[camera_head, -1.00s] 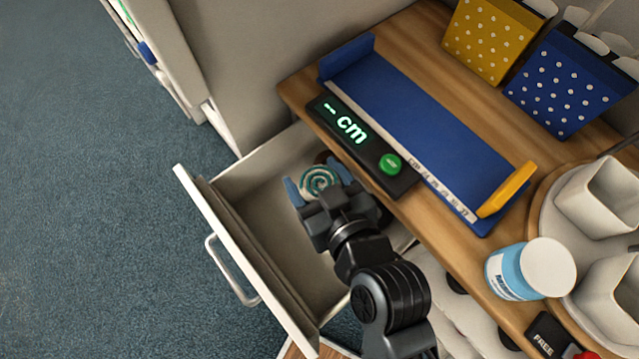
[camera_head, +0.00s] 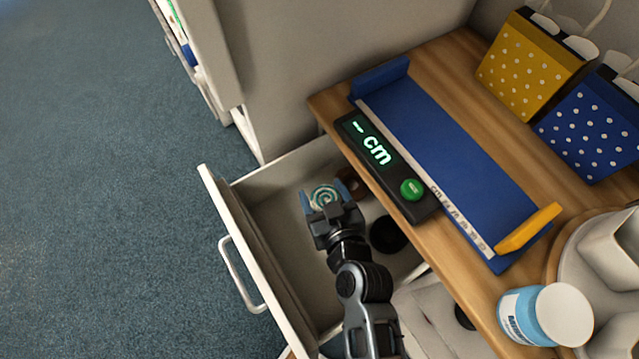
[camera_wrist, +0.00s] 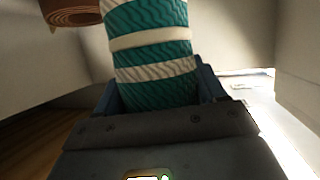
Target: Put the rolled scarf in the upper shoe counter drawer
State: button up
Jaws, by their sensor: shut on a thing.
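The rolled scarf is a teal and white striped roll (camera_head: 324,196) with a spiral end facing up in the head view. It also fills the upper middle of the wrist view (camera_wrist: 150,60). My gripper (camera_head: 322,203) is shut on it, with a blue finger on each side. The white drawer (camera_head: 232,222) is pulled open under the counter. The gripper and scarf are within the drawer's outline in the head view. I cannot tell whether the scarf touches the drawer floor.
A brown roll (camera_head: 352,184) and a dark round thing (camera_head: 387,235) lie inside the drawer by the counter side. The wooden counter (camera_head: 440,62) overhangs it, bearing a blue measuring device (camera_head: 440,150), gift bags (camera_head: 535,65) and a jar (camera_head: 545,316). Blue carpet is clear at left.

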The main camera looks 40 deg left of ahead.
jog(key=x, duration=0.2)
jog(key=shift+w+a+f, duration=0.1)
jog(key=shift+w+a, duration=0.05)
jog(key=shift+a, duration=0.1)
jog(key=shift+f, duration=0.1)
jog(key=shift+f, duration=0.15)
jog(key=o, duration=1.1)
